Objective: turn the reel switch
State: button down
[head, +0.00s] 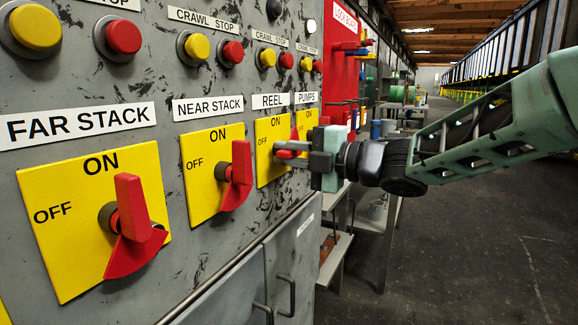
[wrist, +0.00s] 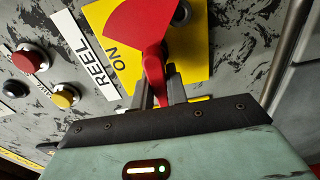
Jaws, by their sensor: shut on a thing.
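The reel switch is a red handle with a fan-shaped skirt on a yellow plate (head: 266,137) under a REEL label (head: 270,101). In the wrist view its red handle (wrist: 152,62) stands between the two fingers of my gripper (wrist: 159,88). The red skirt (wrist: 140,18) spreads on the side away from the gripper. The handle lies sideways, toward the OFF side of the plate. In the head view my gripper (head: 288,151) is shut on the handle and hides much of it.
The near stack switch (head: 237,176) and far stack switch (head: 132,225) stand upright, toward ON. The pumps switch is close on the right, partly hidden. Crawl stop buttons (head: 233,51) sit above. Cabinet doors with handles are below. The aisle floor (head: 470,235) is clear.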

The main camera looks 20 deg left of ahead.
jog(key=shift+f+n, duration=0.15)
jog(key=shift+n, duration=0.15)
jog(key=c, duration=1.4)
grip_release()
jog(key=shift+d, duration=0.1)
jog(key=d, duration=0.5)
jog(key=s+d, duration=0.1)
jog(key=d, duration=1.1)
jog(key=shift+s+d, duration=0.1)
jog(key=shift+s, duration=0.1)
